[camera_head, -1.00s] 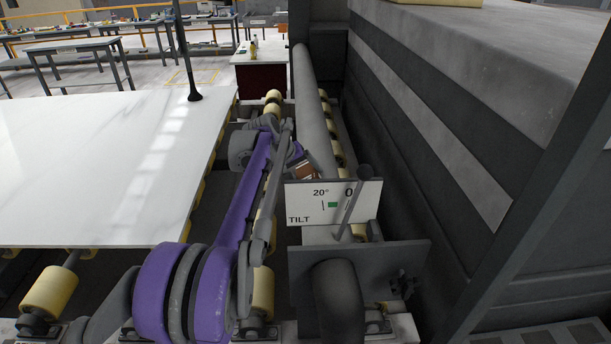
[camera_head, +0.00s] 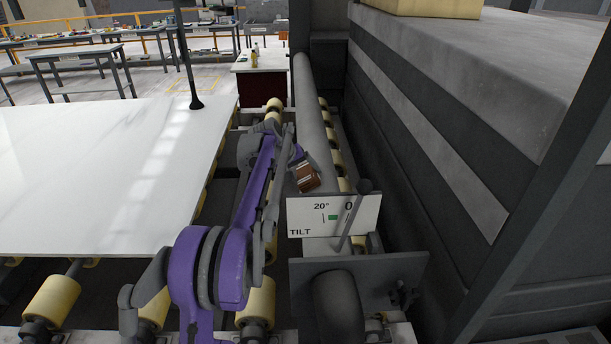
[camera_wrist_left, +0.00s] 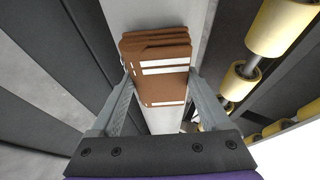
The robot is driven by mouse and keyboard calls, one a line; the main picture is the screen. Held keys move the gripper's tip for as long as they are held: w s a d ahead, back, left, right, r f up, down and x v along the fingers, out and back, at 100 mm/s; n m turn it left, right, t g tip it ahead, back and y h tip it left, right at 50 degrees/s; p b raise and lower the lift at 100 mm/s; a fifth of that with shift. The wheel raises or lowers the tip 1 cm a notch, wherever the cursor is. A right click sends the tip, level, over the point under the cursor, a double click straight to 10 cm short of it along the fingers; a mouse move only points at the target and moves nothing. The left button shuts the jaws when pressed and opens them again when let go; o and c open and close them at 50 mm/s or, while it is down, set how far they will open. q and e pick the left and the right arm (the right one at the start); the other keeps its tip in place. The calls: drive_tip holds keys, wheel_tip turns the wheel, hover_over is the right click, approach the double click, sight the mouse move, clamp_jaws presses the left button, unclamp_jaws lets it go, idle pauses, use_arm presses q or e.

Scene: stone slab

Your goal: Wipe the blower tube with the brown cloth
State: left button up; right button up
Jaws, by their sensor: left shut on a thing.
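The blower tube (camera_head: 313,120) is a long grey pipe running away from me between the white slab and the dark machine wall. It also shows behind the cloth in the left wrist view (camera_wrist_left: 165,118). The brown cloth (camera_head: 308,178) is folded and has white stripes. In the left wrist view the cloth (camera_wrist_left: 158,68) sits between both fingers. My left gripper (camera_wrist_left: 158,85) is shut on it and holds it at the tube, seemingly against its surface; I cannot tell whether they touch. In the head view my left gripper (camera_head: 300,165) is partly hidden by its arm. My right gripper is not in view.
A white tilt sign (camera_head: 333,215) with a dark lever (camera_head: 355,215) stands at the near end of the tube. The white slab (camera_head: 100,175) lies on cream rollers (camera_head: 50,294) at left. The dark machine wall (camera_head: 420,150) closes off the right.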

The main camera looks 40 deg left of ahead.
sight(306, 168)
use_arm(q)
drive_tip(key=shift+w+a, duration=0.3)
drive_tip(key=shift+w, duration=0.25)
drive_tip(key=shift+s, duration=0.1)
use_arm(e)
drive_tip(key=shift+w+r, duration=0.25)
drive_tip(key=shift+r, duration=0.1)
use_arm(q)
drive_tip(key=shift+s+r, duration=0.1)
drive_tip(key=shift+s+a+r+p, duration=0.1)
drive_tip(key=shift+a+r+p, duration=0.15)
drive_tip(key=shift+r, duration=0.25)
drive_tip(key=shift+s+a+r+p, duration=0.15)
drive_tip(key=shift+r+p, duration=0.1)
drive_tip(key=shift+r, duration=0.2)
drive_tip(key=shift+s+a+r, duration=0.15)
drive_tip(key=shift+a+r, duration=0.15)
drive_tip(key=shift+r, duration=0.3)
drive_tip(key=shift+s+a+r, duration=0.15)
drive_tip(key=shift+r, duration=0.15)
drive_tip(key=shift+s+a+r, duration=0.3)
drive_tip(key=shift+s+r, duration=0.1)
drive_tip(key=shift+r, duration=0.35)
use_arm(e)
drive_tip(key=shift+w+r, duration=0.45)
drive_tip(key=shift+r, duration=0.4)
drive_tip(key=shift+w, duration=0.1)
